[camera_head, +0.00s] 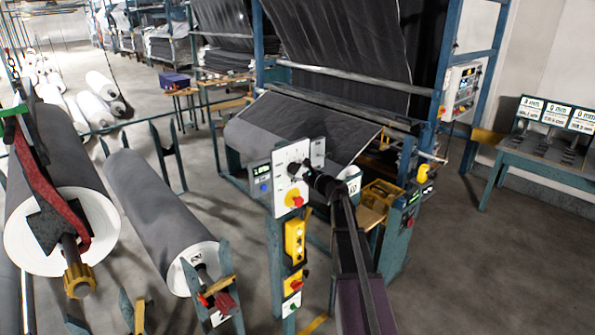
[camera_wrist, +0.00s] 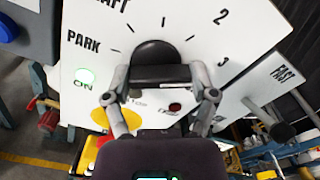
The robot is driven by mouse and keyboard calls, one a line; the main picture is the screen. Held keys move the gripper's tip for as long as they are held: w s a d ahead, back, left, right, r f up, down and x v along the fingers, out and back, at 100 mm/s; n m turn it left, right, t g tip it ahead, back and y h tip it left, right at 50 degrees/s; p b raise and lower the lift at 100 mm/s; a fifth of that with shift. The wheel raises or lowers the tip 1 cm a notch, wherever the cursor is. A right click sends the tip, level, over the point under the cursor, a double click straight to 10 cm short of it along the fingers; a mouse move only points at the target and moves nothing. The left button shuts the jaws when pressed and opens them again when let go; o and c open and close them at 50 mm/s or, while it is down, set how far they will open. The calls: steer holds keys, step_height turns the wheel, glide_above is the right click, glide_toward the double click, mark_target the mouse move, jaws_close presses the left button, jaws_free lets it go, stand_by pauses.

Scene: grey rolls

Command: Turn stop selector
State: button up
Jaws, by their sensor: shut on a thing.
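Which mark the knob points to, I cannot tell. A green lamp (camera_wrist: 86,77) marked ON is lit left of the knob. In the head view my gripper (camera_head: 307,177) is at the white panel (camera_head: 281,184), and my arm hides most of the knob.
A red button on yellow (camera_head: 294,199) sits just below the knob. A yellow box (camera_head: 294,241) and another red button (camera_head: 296,285) are lower on the post. Grey rolls (camera_head: 155,200) lie left; the fabric machine (camera_head: 300,125) stands behind. Floor at right is clear.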

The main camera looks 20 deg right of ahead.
steer(key=shift+m, duration=0.3)
steer(key=o, duration=1)
steer(key=shift+v, duration=6)
steer(key=shift+a, duration=0.15)
